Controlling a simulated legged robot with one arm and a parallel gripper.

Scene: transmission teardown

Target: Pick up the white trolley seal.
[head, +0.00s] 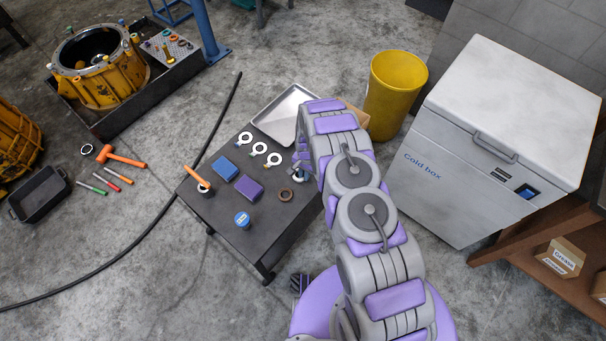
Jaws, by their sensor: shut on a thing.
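My gripper (300,172) is over the right side of the dark trolley top (222,205), mostly hidden behind my own arm. It is shut on a small pale ring, the white trolley seal (298,179), of which only a part shows at the fingertips. I cannot tell whether the seal touches the trolley top or is just above it.
A yellow bin (394,95) and a cold box (480,150) stand to the right.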

